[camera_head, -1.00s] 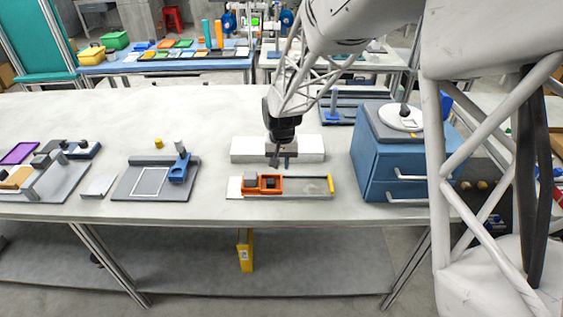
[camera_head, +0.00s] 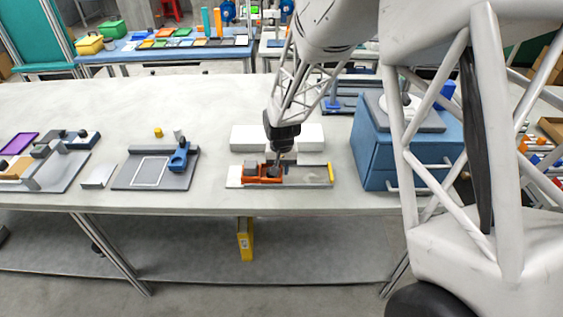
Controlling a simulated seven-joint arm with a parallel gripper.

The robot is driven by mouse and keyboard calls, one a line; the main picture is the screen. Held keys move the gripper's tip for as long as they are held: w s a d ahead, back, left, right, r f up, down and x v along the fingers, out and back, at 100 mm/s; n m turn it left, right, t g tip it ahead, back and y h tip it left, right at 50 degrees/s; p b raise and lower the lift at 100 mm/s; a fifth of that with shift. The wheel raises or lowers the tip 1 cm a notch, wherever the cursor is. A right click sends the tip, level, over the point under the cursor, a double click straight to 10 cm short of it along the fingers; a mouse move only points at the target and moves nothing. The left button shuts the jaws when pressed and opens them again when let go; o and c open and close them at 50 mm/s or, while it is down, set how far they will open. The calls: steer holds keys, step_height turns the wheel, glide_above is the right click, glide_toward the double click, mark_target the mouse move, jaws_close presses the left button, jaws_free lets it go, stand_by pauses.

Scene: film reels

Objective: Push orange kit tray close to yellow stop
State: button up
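The orange kit tray (camera_head: 265,180) sits at the left part of a grey track board (camera_head: 305,184) on the table, with dark and grey items in it. The yellow stop (camera_head: 331,174) stands upright at the right end of the board, with a clear gap between it and the tray. My gripper (camera_head: 279,167) is low over the tray's right part, its dark fingers pointing down. The fingers are small and overlap the tray, so I cannot tell whether they touch it or how far apart they are.
A white block (camera_head: 248,138) lies behind the board. A blue drawer cabinet (camera_head: 375,145) stands to the right. A dark board with a blue fixture (camera_head: 178,158) lies to the left. The board between tray and stop is clear.

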mark_target(327, 176)
steer(key=shift+f, duration=0.25)
jaws_close()
steer(key=shift+d, duration=0.2)
steer(key=shift+d, duration=7.4)
